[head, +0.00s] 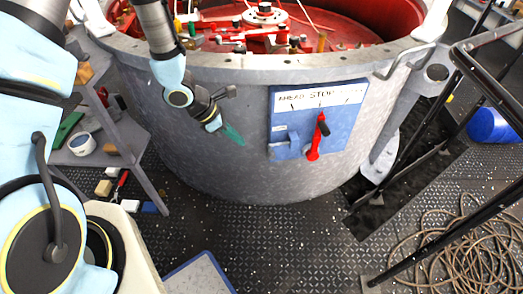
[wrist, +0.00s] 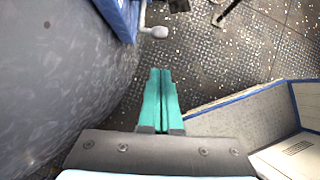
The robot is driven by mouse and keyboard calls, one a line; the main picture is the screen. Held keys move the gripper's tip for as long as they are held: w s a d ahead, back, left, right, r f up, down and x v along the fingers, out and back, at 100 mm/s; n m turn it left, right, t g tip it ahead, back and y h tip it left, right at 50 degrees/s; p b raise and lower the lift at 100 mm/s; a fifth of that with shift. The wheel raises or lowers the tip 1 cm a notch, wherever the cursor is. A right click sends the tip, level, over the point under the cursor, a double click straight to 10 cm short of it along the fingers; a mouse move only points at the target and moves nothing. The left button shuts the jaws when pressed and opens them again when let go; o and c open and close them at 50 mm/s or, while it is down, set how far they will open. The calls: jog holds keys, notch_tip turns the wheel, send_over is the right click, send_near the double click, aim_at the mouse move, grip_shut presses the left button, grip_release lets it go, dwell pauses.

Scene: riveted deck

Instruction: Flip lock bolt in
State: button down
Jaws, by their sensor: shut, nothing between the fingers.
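A blue panel (head: 345,135) with a white label strip reading "AHEAD STOP" is fixed to the side of the big grey drum. A red lever (head: 313,150) with a black grip stands nearly upright on it. A small blue-grey fitting (head: 285,145), possibly the lock bolt, is at the panel's lower left; its exact position is too small to tell. My gripper (head: 234,137) is shut and empty, left of the panel and apart from it. In the wrist view, its green fingers (wrist: 161,75) lie together. A grey knob (wrist: 156,32) on a rod shows beyond them, beside the blue panel's edge (wrist: 118,15).
The grey drum (head: 220,175) curves close by my gripper. A shelf (head: 95,150) with small items stands at left. Black railings (head: 490,85) and coiled rope (head: 455,250) are at right. The riveted deck (head: 265,225) before the drum is mostly clear.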

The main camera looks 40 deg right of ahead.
jog(key=d+r+p+x, duration=0.1)
jog(key=p+x, duration=0.1)
jog(key=x, duration=0.8)
jog(key=shift+s+d, duration=0.45)
jog(key=shift+f, duration=0.15)
jog(key=s+d+b, duration=0.3)
jog(key=d+b, duration=0.1)
jog(key=d, duration=0.2)
jog(key=shift+s+d, duration=0.15)
jog(key=shift+d, duration=0.1)
